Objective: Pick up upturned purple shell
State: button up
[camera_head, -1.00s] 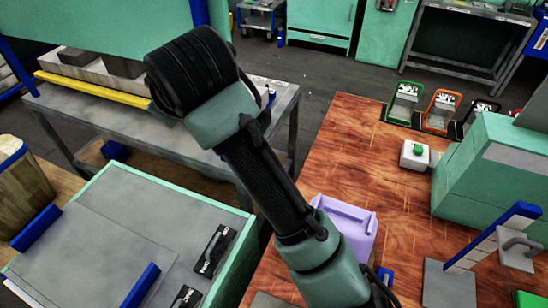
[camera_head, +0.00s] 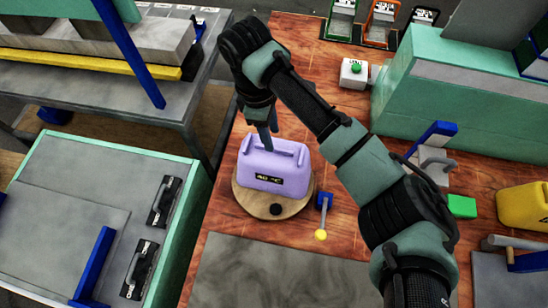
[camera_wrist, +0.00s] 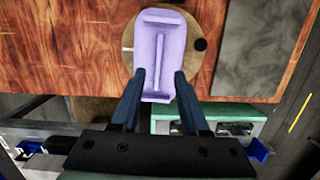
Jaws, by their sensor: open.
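The purple shell (camera_head: 265,165) sits on a round wooden disc (camera_head: 243,200) on the wood-topped bench. It has a raised ridge on top and a black "40 °C" label on the side facing the head camera. My gripper (camera_head: 268,140) points down just at the far edge of the shell. In the wrist view my gripper (camera_wrist: 158,80) is open, with one blue finger on each side of the near end of the purple shell (camera_wrist: 169,30).
A blue lever with a yellow knob (camera_head: 321,235) stands just right of the disc. A green press (camera_head: 460,90) and a white button box (camera_head: 354,73) stand further right. A grey plate (camera_head: 280,275) lies in front. A grey cabinet (camera_head: 80,180) stands left.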

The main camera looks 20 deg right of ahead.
aim_at(274, 163)
jog(key=f, duration=0.1)
jog(key=f+p, duration=0.1)
jog(key=f, duration=0.3)
jog(key=shift+d, duration=0.25)
jog(key=shift+c, duration=0.3)
grip_shut()
dwell(0.8)
